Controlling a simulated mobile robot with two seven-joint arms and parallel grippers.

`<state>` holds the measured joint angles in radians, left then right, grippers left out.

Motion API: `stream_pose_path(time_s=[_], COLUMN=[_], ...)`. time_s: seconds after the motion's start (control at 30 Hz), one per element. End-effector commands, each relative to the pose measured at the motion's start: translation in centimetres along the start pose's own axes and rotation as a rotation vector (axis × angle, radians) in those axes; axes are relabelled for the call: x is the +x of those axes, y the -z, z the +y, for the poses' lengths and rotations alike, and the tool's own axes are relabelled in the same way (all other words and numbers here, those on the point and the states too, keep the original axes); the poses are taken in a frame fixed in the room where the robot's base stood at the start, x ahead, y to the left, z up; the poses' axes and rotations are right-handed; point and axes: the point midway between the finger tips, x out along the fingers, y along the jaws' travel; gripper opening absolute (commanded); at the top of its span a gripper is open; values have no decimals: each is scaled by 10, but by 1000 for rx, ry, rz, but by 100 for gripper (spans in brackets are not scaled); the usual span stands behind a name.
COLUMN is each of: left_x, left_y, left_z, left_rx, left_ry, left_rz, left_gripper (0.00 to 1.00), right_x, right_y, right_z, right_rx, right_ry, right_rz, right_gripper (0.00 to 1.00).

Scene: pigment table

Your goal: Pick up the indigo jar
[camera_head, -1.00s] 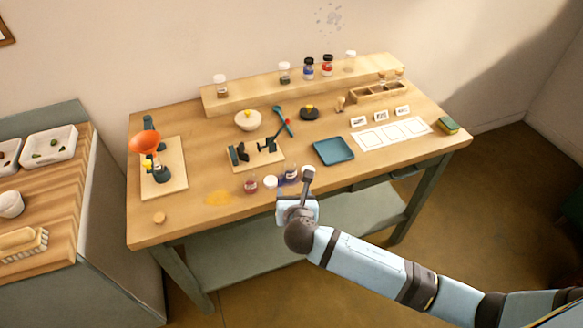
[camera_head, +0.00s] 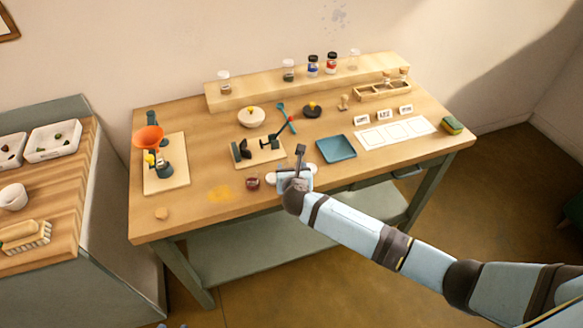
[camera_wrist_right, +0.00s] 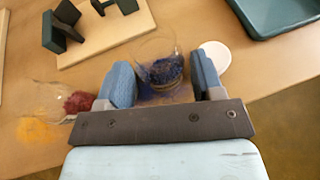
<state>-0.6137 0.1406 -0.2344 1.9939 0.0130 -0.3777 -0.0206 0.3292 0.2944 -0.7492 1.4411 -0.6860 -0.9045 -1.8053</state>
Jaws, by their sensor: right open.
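The indigo jar (camera_wrist_right: 162,76) is a clear glass jar with dark blue pigment, open at the top, on the wooden table (camera_head: 380,168). In the right wrist view it stands between the two blue fingers of my right gripper (camera_wrist_right: 161,66). The gripper is open, with a finger on each side of the jar; whether either touches it I cannot tell. In the head view my right gripper (camera_head: 300,160) is at the table's front edge and hides the jar.
A white lid (camera_wrist_right: 215,56) lies right of the indigo jar. A teal tray (camera_head: 336,149) and a wooden stand (camera_head: 259,152) lie behind.

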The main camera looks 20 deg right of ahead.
Motion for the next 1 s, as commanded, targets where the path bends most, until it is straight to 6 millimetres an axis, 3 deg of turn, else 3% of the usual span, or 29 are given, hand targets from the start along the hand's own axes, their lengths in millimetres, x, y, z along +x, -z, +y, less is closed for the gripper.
stream_pose_path(time_s=[0.2, 0.43, 0.6, 1.0], left_x=[0, 0, 0, 0], left_y=[0, 0, 0, 0], left_z=[1, 1, 1, 1], left_rx=[-1, -1, -1, -1], left_ry=[-1, -1, -1, -1], left_rz=[0, 0, 0, -1], left_gripper=[43, 43, 43, 43], right_x=[25, 26, 26, 24], right_y=[1, 0, 1, -5], right_z=[0, 0, 0, -1], right_rx=[0, 1, 0, 0], right_ry=[1, 0, 0, 0], right_rz=[1, 1, 1, 0], right_gripper=[61, 61, 24, 23])
